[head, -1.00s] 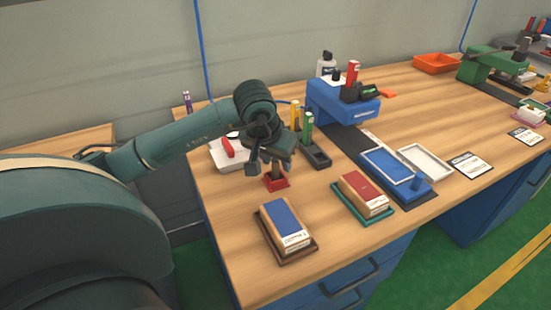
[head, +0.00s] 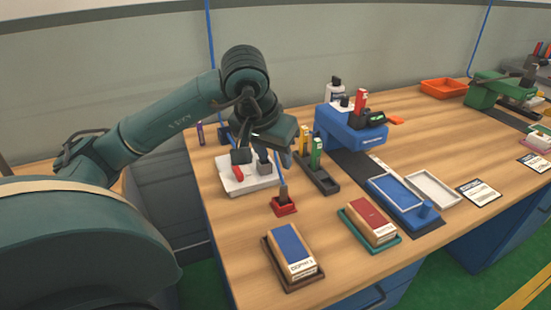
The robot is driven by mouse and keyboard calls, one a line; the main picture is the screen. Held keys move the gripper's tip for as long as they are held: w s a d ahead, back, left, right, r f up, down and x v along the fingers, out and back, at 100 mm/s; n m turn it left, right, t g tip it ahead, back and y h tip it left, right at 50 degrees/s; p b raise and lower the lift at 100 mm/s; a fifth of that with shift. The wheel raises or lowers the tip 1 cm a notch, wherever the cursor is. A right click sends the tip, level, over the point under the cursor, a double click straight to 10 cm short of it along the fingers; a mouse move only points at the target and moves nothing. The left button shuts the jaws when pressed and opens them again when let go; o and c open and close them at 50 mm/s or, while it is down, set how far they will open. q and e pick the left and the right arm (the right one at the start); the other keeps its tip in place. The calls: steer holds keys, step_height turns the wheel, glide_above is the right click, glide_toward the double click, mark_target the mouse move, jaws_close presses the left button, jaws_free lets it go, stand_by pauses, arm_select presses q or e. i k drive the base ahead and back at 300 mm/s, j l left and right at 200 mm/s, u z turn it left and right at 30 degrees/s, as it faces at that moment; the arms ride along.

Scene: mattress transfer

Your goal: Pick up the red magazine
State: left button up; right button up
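My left gripper (head: 252,162) points down over the white tray (head: 256,184) at the back left of the bench. Its two dark fingers are apart, with nothing visible between them. A small red piece (head: 239,174) lies on that tray, just below the left finger; whether they touch cannot be told. A red upright stick (head: 361,99) stands at the blue machine (head: 352,136), to the right of the gripper. Which red thing is the magazine is not marked. My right gripper is not in view.
Yellow (head: 303,137) and green (head: 316,150) sticks stand in a black holder (head: 322,182). A red block with a dark peg (head: 284,204) is in front of the gripper. Blue-topped (head: 291,249) and red-topped (head: 369,219) packs lie near the front edge. An orange bin (head: 444,89) stands far right.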

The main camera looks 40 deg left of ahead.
mark_target(362, 94)
steer(key=k+l, duration=0.75)
steer(key=l, duration=0.15)
